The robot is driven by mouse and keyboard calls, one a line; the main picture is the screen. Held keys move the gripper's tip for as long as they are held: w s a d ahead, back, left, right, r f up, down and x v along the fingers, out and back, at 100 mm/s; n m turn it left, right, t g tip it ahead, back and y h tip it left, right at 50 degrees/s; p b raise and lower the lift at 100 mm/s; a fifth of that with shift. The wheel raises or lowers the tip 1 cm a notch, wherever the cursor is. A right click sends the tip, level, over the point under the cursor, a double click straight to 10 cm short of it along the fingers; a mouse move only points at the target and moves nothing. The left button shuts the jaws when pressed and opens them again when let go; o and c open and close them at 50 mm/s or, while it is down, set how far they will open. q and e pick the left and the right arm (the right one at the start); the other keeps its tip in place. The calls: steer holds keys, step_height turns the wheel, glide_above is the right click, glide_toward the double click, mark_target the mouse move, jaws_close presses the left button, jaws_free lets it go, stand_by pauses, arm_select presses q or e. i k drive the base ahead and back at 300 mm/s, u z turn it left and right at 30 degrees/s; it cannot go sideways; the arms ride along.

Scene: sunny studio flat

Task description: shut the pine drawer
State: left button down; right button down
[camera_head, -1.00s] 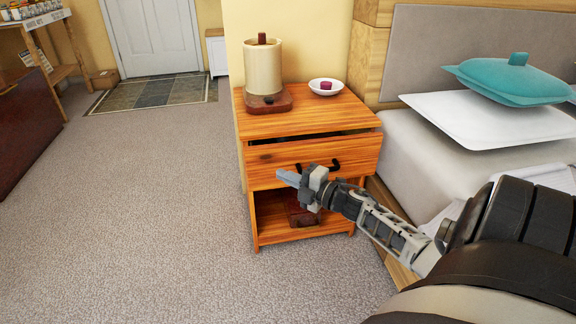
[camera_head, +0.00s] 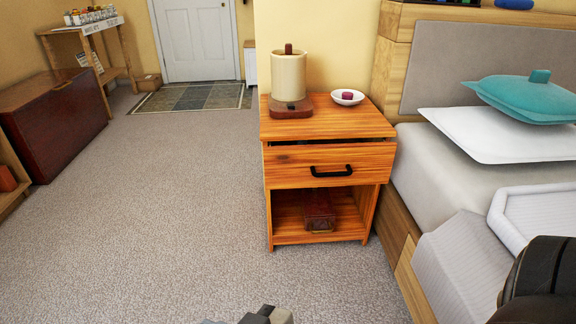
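The pine drawer (camera_head: 328,166) is the upper part of the orange-brown nightstand (camera_head: 330,128), in the middle of the head view. Its black bar handle (camera_head: 331,172) faces me. A thin dark gap shows between the drawer front and the top board, and the front appears to stand slightly forward. Nothing touches the drawer.
A lamp (camera_head: 289,78) and a white dish (camera_head: 347,98) with a dark red item stand on the nightstand. A dark red box (camera_head: 319,212) lies on its open shelf. The bed (camera_head: 450,170) is close on the right. Carpet (camera_head: 180,200) is clear at left and front.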

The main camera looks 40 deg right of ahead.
mark_target(354, 161)
steer(key=z, duration=1.55)
